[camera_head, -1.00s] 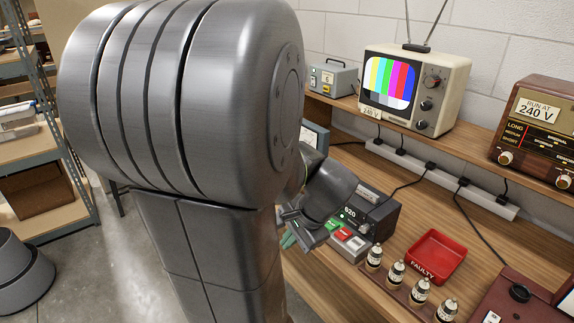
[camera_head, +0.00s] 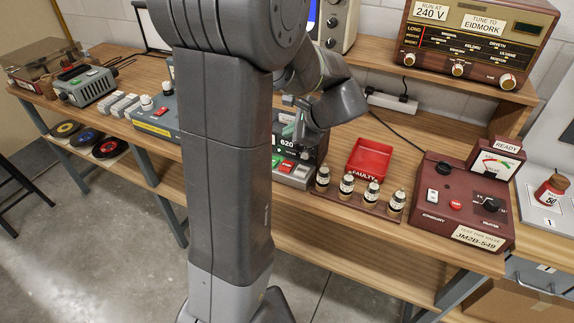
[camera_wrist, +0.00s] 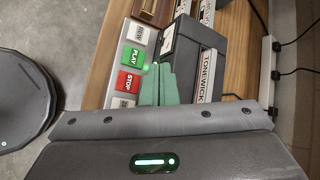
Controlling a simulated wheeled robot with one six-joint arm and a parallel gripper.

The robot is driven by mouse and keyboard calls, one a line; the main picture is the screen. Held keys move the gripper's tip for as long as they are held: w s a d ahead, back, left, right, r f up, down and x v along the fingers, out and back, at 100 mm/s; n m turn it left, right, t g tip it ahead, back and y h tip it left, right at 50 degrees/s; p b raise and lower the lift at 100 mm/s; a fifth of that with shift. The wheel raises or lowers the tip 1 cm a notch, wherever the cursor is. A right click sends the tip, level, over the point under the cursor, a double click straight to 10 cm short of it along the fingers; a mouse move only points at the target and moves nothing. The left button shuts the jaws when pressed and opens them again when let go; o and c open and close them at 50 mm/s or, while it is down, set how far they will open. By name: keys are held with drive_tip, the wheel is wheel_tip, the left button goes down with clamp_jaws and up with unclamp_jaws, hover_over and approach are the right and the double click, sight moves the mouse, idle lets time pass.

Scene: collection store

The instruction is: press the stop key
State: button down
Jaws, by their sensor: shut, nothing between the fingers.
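The red STOP key (camera_wrist: 129,82) sits on a grey key block between the green PLAY key (camera_wrist: 133,57) and a grey key in the wrist view. In the head view, the red key (camera_head: 287,166) is on the block in front of the dark unit marked 620 (camera_head: 309,143). My gripper's green fingers (camera_wrist: 161,68) are shut and empty. In the wrist view they lie just right of the STOP and PLAY keys. In the head view my gripper (camera_head: 291,133) is above and behind the keys. I cannot tell its exact height or any contact.
A red FAULTY tray (camera_head: 369,158) and several labelled valves (camera_head: 346,187) stand right of the keys. A maroon valve tester (camera_head: 462,200) is farther right. A radio (camera_head: 470,45) is on the shelf behind. My arm hides part of the bench.

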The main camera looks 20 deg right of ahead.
sight(290, 167)
drive_tip(key=shift+f, duration=0.1)
wheel_tip(290, 167, down, 9)
drive_tip(key=b, duration=0.7)
idle(1.8)
drive_tip(key=shift+f+b, duration=0.25)
drive_tip(key=shift+b, duration=0.05)
drive_tip(key=shift+f+b, duration=0.3)
drive_tip(key=shift+f, duration=0.15)
idle(0.6)
drive_tip(key=shift+r, duration=0.1)
drive_tip(key=shift+r+p, duration=0.75)
drive_tip(key=shift+r, duration=0.05)
